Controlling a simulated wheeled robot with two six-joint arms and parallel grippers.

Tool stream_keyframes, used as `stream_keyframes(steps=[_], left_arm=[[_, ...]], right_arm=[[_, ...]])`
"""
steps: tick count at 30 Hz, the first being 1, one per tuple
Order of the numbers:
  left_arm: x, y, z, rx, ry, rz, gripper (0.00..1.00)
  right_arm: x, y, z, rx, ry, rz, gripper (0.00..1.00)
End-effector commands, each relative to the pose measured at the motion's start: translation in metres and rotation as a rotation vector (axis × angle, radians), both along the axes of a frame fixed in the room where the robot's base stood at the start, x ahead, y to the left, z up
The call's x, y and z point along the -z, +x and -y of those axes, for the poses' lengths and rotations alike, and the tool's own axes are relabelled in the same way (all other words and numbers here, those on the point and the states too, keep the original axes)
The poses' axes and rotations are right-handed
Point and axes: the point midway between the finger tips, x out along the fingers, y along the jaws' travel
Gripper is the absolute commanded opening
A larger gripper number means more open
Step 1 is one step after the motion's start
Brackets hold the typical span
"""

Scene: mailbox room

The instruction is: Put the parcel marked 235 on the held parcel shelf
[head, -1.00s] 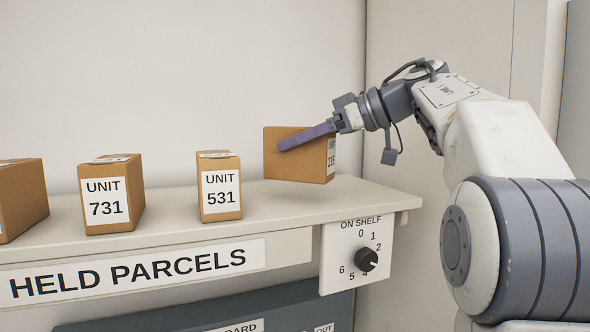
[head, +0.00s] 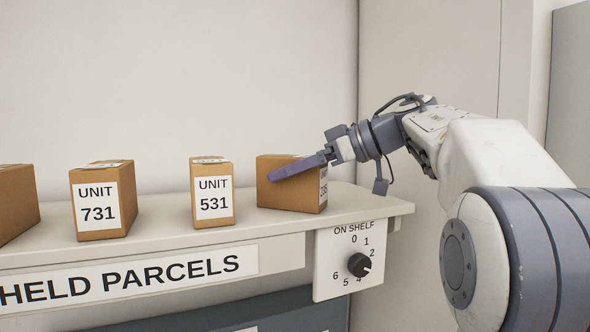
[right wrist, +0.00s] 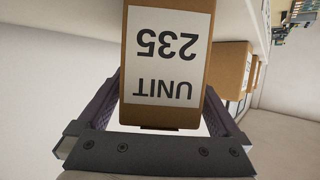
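The parcel marked 235 (head: 285,196) is a brown box at the right end of the held parcel shelf (head: 345,203). Its base appears to touch the shelf top. Its label is edge-on in the head view; in the right wrist view the parcel (right wrist: 165,112) shows "UNIT 235" upside down. My right gripper (head: 290,168) has one finger along the box's front face; the far finger is hidden there. In the right wrist view both fingers flank the box closely, shut on it. My left gripper is not in view.
Parcel 531 (head: 212,199) stands left of parcel 235 with a small gap. Parcel 731 (head: 98,209) and a partly cut-off box (head: 15,205) stand farther left. An "ON SHELF" dial (head: 358,265) hangs below the shelf's right end. A wall closes the back.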

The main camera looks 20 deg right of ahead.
Motion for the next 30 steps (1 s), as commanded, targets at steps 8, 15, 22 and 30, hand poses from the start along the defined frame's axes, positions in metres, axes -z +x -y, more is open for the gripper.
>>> stream_keyframes(steps=[8, 15, 22, 30], left_arm=[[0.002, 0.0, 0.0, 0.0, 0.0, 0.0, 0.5], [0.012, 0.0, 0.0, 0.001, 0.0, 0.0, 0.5], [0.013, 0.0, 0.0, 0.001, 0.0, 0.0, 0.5], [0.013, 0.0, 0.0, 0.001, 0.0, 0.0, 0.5]], right_arm=[[-0.005, -0.005, 0.007, 0.003, 0.0, 0.002, 1.0], [-0.023, -0.035, 0.041, 0.007, -0.002, 0.002, 1.0], [-0.041, -0.063, 0.07, 0.006, -0.002, 0.002, 1.0], [-0.049, -0.076, 0.082, 0.0, 0.0, 0.0, 1.0]])
